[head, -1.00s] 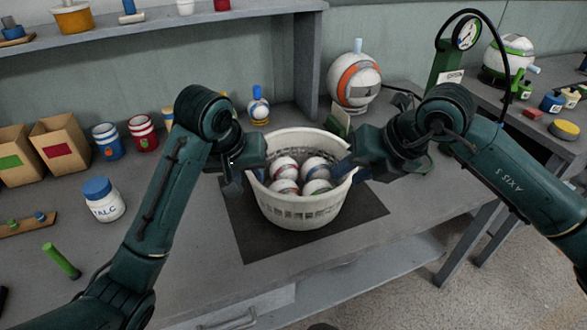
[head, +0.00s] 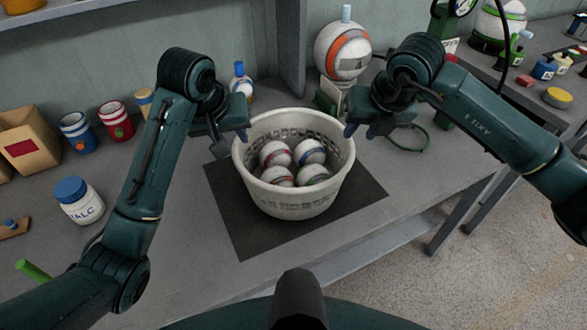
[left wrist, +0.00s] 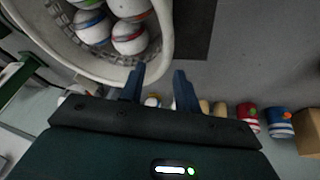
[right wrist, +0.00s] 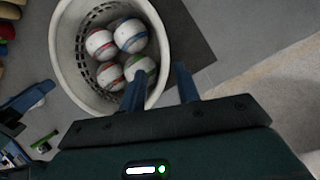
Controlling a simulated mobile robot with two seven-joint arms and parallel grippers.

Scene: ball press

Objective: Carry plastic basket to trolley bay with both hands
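The white plastic basket (head: 297,203) stands upright on a dark mat on the bench, with several white striped balls (head: 293,153) inside. My left gripper (head: 230,137) is open by the basket's left rear rim. In the left wrist view, one finger overlaps the basket rim (left wrist: 165,45) and the other is outside. My right gripper (head: 361,131) is open by the right rear rim. In the right wrist view, the basket rim (right wrist: 158,60) runs up between its fingers, with one finger over the basket side. Whether either touches the rim is unclear. No trolley bay is recognisable.
The dark mat (head: 240,235) lies under the basket. A white talc jar (head: 79,203), blue and red tins (head: 115,121) and a cardboard box (head: 27,138) stand to the left. A large orange-striped ball (head: 342,52) is behind. Open floor (head: 480,265) lies at the lower right.

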